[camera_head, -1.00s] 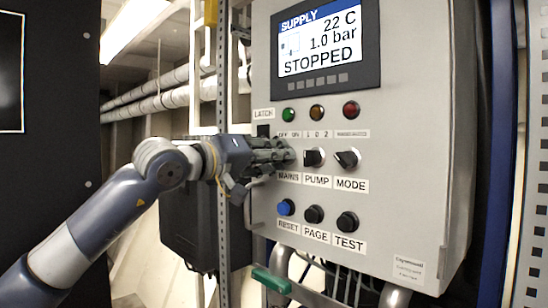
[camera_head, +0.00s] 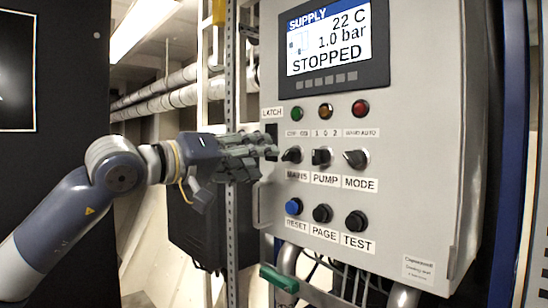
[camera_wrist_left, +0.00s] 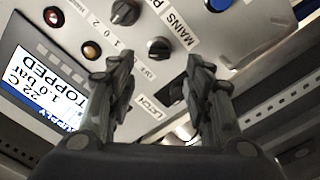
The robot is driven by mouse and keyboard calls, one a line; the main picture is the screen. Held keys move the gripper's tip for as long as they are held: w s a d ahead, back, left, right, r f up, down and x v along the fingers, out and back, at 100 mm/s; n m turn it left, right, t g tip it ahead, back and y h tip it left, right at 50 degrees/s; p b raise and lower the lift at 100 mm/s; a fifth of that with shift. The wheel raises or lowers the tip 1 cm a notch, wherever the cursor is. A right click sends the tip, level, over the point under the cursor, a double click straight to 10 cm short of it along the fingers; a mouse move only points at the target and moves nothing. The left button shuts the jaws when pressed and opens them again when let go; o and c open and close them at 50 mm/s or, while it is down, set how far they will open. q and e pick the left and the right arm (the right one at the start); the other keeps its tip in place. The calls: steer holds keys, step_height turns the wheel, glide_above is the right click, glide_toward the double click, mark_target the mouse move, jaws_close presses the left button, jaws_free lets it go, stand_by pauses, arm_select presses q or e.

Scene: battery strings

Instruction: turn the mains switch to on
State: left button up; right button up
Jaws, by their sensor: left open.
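The mains switch (camera_head: 292,155) is a black rotary knob on the grey panel, above the MAINS label and below small position labels. I cannot tell for sure which position its pointer marks. My left gripper (camera_head: 273,150) is open and empty, just left of the knob and apart from it. In the left wrist view the mains switch (camera_wrist_left: 159,48) shows beyond the gap between the open fingers (camera_wrist_left: 158,66). My right gripper is in neither view.
The PUMP knob (camera_head: 321,157) and MODE knob (camera_head: 355,159) sit close to the right. A blue RESET button (camera_head: 293,206) is below. The screen (camera_head: 332,45) reads STOPPED. The dark latch (camera_head: 271,130) and a door handle (camera_head: 258,205) are near my gripper.

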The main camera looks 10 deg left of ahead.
arm_select(q)
steer(key=shift+v, duration=2.15)
steer(key=shift+f, duration=0.1)
